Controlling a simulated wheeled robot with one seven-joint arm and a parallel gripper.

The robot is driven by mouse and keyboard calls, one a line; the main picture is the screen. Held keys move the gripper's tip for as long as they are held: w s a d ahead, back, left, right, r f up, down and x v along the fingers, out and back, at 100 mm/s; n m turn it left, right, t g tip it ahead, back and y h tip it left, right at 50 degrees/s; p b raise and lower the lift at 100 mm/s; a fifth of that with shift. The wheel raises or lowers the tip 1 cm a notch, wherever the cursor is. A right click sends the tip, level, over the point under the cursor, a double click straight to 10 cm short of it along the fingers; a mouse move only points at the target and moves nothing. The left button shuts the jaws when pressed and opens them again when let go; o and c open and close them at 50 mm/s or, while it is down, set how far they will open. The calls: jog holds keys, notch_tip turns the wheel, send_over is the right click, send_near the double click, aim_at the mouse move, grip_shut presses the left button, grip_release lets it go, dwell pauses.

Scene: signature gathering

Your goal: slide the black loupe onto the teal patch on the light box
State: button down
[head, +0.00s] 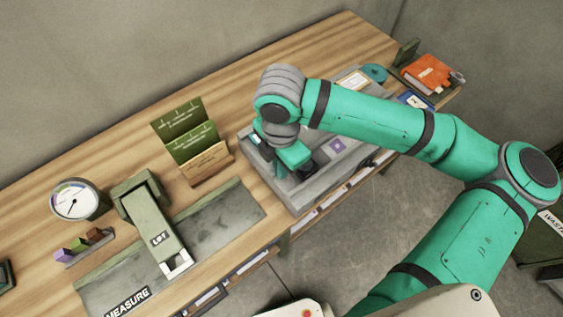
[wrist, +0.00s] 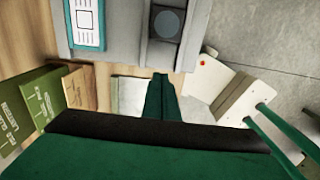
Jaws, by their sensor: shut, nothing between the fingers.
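The black loupe (wrist: 167,24), a dark square block with a round lens, sits on the grey light box (wrist: 122,48) near its front edge. In the head view the loupe (head: 309,172) is a dark shape beside my gripper. In the head view my gripper (head: 281,169) is low at the box's left end.
Green cards in a wooden holder (head: 205,162) stand left of the light box (head: 299,205). A lever device (head: 157,232) and a dial gauge (head: 76,201) are farther left. An orange book (head: 431,73) lies at the far right.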

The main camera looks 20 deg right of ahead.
aim_at(306, 172)
notch_tip(306, 172, down, 6)
jog(key=shift+f, duration=0.25)
jog(key=shift+w+d, duration=0.2)
jog(key=shift+d, duration=0.35)
jog(key=shift+w+d, duration=0.15)
jog(key=shift+d, duration=0.35)
jog(key=shift+w+d, duration=0.35)
jog(key=shift+d, duration=0.45)
